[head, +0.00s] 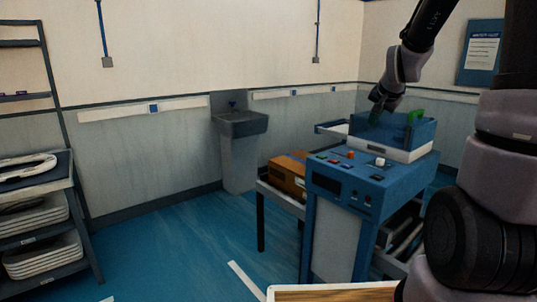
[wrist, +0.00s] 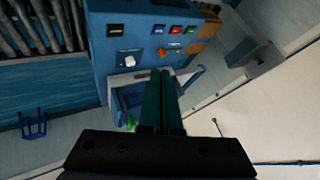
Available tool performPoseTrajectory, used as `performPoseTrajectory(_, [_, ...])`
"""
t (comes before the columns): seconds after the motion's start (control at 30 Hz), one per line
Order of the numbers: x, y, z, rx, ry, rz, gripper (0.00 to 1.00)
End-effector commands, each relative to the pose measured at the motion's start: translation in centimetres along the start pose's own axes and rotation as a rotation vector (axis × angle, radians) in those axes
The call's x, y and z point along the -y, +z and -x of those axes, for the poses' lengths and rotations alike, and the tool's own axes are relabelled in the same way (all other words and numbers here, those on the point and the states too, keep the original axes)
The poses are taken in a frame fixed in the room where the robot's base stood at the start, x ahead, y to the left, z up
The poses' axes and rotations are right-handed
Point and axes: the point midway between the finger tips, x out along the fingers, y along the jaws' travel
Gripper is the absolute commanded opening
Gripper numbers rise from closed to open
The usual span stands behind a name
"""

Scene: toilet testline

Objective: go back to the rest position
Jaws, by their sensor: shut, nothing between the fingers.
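My gripper (head: 378,103) hangs at the end of my arm, above the left part of the open-topped blue tray (head: 424,132) on the blue test bench. In the wrist view my gripper (wrist: 160,76) shows two dark green fingers pressed together with nothing between them. The blue bench (head: 335,185) carries a front panel with coloured buttons and a white knob (head: 380,162); the panel also shows in the wrist view (wrist: 140,35). A small green thing (head: 415,117) is at the tray, partly hidden by its wall.
A brown box (head: 288,174) sits on a low table left of the bench. A grey sink (head: 240,124) stands at the wall. A rack (head: 45,265) with white toilet seats (head: 28,167) is at the far left. The blue floor (head: 180,250) between is clear.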

Motion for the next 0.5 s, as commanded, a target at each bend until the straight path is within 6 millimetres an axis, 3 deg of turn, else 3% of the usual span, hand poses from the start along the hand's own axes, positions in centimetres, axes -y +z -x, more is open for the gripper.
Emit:
performPoseTrajectory(0.03, [0.8,0.7,2.9,0.009,-0.016,0.033,0.00])
performPoseTrajectory(0.2, [1.3,4.3,10.7,0.071,-0.043,0.131,0.00])
performPoseTrajectory(0.4, [-0.1,9.2,18.9,0.141,-0.076,0.237,0.00])
performPoseTrajectory(0.5, [-1.2,11.4,21.9,0.170,-0.091,0.279,0.00])
